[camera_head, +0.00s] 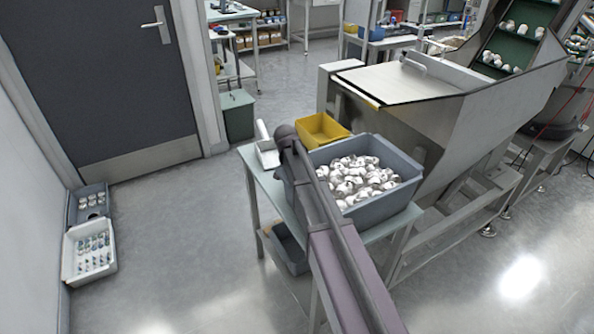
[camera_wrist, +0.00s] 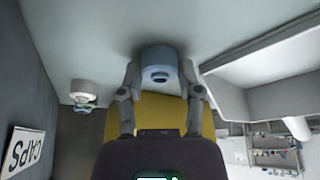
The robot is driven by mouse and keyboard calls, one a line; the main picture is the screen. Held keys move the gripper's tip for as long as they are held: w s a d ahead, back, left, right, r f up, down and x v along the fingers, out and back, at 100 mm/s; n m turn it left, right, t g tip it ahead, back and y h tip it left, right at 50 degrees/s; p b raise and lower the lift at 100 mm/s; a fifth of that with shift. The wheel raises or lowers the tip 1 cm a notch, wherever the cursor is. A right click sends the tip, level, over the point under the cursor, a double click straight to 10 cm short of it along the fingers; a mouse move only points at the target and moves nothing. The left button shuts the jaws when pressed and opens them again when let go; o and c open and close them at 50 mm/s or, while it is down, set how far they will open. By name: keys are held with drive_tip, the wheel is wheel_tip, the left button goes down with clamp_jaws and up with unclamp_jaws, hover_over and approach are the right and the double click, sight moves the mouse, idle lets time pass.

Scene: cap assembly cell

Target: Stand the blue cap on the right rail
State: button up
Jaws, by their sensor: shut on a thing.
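The blue cap (camera_wrist: 160,62) is between the two fingers of my gripper (camera_wrist: 160,80) in the wrist view. My gripper is shut on it, one finger at each side. A dark round opening shows on the cap's near face. A pale grey-green surface lies behind the cap; I cannot tell whether the cap touches it. In the head view my arm hides the gripper and the cap. I cannot make out the right rail for certain in either view.
A grey bin of white caps (camera_head: 402,194) and a yellow bin (camera_head: 322,128) stand on the table (camera_head: 256,178), beside a white holder (camera_head: 265,147). A steel hopper (camera_head: 440,100) is to the right. The wrist view shows a white piece (camera_wrist: 84,88) and a CAPS sign (camera_wrist: 24,150).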

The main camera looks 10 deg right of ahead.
idle(0.4)
wheel_tip(320, 180, up, 18)
drive_tip(key=p, duration=1.8)
drive_tip(key=s+a+r+n+y+p, duration=0.1)
drive_tip(key=s+a+r+n+p, duration=0.1)
drive_tip(key=r+p, duration=0.6)
drive_tip(key=s+a+r+n+y+p, duration=0.1)
drive_tip(key=s+a+r+n+p, duration=0.2)
drive_tip(key=s+r+p, duration=0.3)
drive_tip(key=s+a+r+n+t+y+p, duration=0.1)
drive_tip(key=s+a+r+n+p, duration=0.2)
drive_tip(key=r+p, duration=0.7)
drive_tip(key=shift+s+a, duration=0.9)
drive_tip(key=shift+a, duration=0.05)
drive_tip(key=shift+r, duration=0.1)
